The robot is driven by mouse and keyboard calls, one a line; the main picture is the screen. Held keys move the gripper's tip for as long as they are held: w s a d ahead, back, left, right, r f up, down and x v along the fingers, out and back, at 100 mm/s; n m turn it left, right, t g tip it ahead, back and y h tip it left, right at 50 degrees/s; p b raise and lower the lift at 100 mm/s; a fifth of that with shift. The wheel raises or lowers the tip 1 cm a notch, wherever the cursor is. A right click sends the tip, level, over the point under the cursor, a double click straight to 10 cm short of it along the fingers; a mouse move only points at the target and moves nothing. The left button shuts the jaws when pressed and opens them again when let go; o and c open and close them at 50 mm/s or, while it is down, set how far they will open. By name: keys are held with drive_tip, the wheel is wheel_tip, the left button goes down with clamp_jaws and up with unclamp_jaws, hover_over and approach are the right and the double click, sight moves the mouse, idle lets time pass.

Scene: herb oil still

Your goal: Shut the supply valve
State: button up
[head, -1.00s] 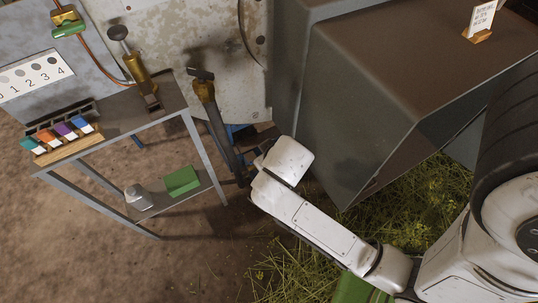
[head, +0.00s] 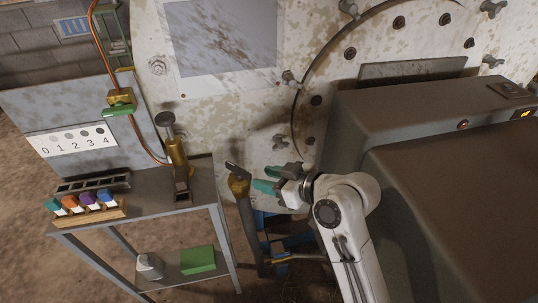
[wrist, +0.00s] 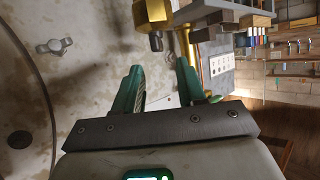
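A valve (head: 238,184) with a brass-coloured body and a short dark lever (head: 236,167) sits on top of a dark upright pipe, right of the metal table. No label on it is readable, so I cannot confirm it is the supply valve. My gripper (head: 262,179), with teal fingers, is just right of this valve, pointing left towards it. The fingers appear apart from it. In the wrist view my gripper (wrist: 160,72) is open, with nothing between the fingers.
The metal table (head: 205,195) holds a brass hand pump-like fitting (head: 176,152) and a rack of coloured bottles (head: 90,212). A green-handled valve (head: 120,104) is on the copper pipe. The large still (head: 225,110) stands behind; a dark cabinet (head: 430,120) fills the right.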

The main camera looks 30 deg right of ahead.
sight(239, 168)
drive_tip(key=x, duration=0.7)
drive_tip(key=r+x, duration=0.1)
drive_tip(key=x, duration=0.2)
drive_tip(key=shift+w+f, duration=0.1)
drive_tip(key=shift+w, duration=0.5)
clamp_jaws()
